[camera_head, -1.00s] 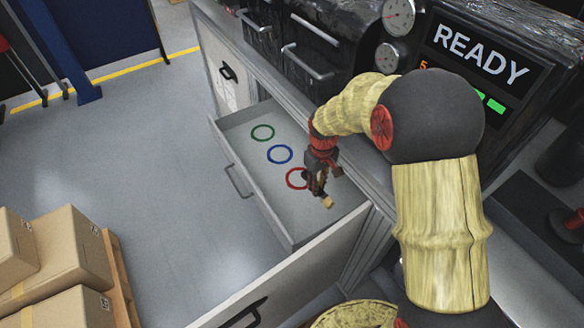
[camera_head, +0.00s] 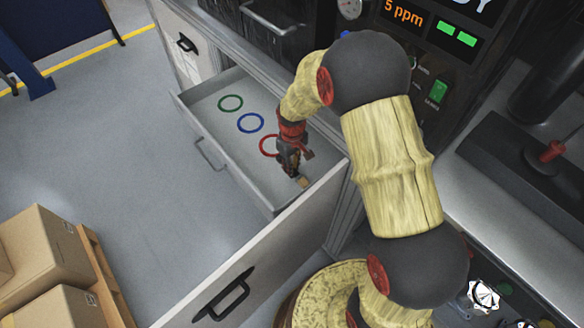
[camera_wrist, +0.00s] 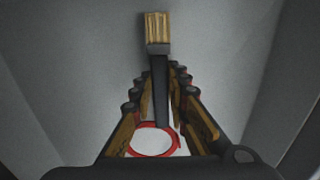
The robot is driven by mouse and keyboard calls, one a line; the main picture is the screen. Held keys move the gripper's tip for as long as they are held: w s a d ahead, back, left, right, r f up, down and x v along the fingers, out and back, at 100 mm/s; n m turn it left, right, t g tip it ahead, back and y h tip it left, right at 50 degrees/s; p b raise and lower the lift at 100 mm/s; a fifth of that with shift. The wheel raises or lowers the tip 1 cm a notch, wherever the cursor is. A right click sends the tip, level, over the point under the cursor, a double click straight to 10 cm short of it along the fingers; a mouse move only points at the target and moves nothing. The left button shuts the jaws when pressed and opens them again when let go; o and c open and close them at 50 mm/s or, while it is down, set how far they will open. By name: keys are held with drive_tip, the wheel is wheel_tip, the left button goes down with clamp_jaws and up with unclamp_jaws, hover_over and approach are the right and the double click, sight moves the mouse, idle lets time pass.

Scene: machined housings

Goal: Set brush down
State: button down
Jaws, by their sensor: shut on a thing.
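My gripper (camera_head: 291,166) is inside the open drawer (camera_head: 206,122), over its near end by the red ring (camera_head: 267,146). It is shut on the brush, whose tan bristle end (camera_head: 303,182) sticks out past the fingers. In the wrist view the brush (camera_wrist: 158,45) has a dark handle between my gripper's fingers (camera_wrist: 160,85) and pale bristles pointing away. The red ring (camera_wrist: 153,153) shows below the handle there. I cannot tell whether the brush touches the drawer floor.
A blue ring (camera_head: 250,123) and a green ring (camera_head: 231,103) mark the drawer floor farther back. The drawer walls stand close around my gripper. Another front panel with a black handle (camera_head: 222,296) is nearer. Cardboard boxes (camera_head: 45,250) are at lower left.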

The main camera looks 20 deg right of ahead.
drive_tip(key=c, duration=2.2)
unclamp_jaws()
drive_tip(key=shift+f, duration=0.1)
drive_tip(key=o, duration=0.5)
drive_tip(key=shift+c, duration=0.2)
